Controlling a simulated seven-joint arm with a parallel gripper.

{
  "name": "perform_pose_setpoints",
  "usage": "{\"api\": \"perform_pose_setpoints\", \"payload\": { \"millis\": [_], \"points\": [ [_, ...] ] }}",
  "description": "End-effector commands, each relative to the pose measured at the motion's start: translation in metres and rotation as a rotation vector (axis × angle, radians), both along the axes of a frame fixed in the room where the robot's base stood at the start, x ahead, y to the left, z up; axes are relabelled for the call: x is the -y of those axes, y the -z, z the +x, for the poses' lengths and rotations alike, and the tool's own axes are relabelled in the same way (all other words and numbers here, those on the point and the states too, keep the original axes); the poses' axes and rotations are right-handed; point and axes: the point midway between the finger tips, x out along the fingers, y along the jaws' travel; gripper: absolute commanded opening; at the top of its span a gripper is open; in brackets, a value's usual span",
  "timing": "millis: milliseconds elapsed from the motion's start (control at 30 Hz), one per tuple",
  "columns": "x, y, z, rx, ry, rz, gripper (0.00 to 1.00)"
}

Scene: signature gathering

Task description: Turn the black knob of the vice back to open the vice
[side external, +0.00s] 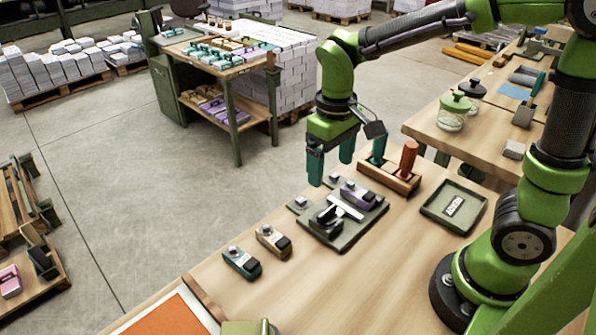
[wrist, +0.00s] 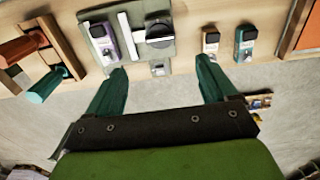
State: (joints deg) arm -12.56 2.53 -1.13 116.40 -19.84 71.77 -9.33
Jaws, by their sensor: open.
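The vice is a dark green plate (side external: 343,240) on the wooden table, with a black knob (side external: 327,218) on its near left part. In the wrist view the black knob (wrist: 160,33) is round with a lighter bar across it. A purple device (side external: 358,194) sits on the vice beside a pale metal bar (side external: 345,208); the purple device also shows in the wrist view (wrist: 101,32). My gripper (side external: 331,165) is open and empty, above and beyond the vice's far edge. In the wrist view its teal fingers (wrist: 161,68) are apart, with the knob ahead between them, not touched.
A teal device (side external: 241,262) and a tan device (side external: 273,241) stand left of the vice. A wooden holder (side external: 402,187) with teal and orange handles stands close behind it. A green tray (side external: 435,212) lies to the right.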

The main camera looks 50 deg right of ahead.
Motion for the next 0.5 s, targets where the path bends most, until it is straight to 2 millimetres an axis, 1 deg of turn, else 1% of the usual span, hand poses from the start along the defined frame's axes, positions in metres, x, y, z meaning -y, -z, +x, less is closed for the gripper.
{"api": "perform_pose_setpoints", "payload": {
  "millis": [33,100,200,333,500],
  "points": [
    [0.000,-0.012,0.001,0.006,-0.001,0.001,0.85],
    [0.000,-0.025,0.001,0.005,0.000,0.000,0.85],
    [0.000,-0.039,0.001,0.002,0.000,0.000,0.85],
    [0.000,-0.049,0.000,0.001,-0.002,0.000,0.85],
    [0.000,-0.053,0.000,0.000,-0.001,0.000,0.85]
  ]
}}
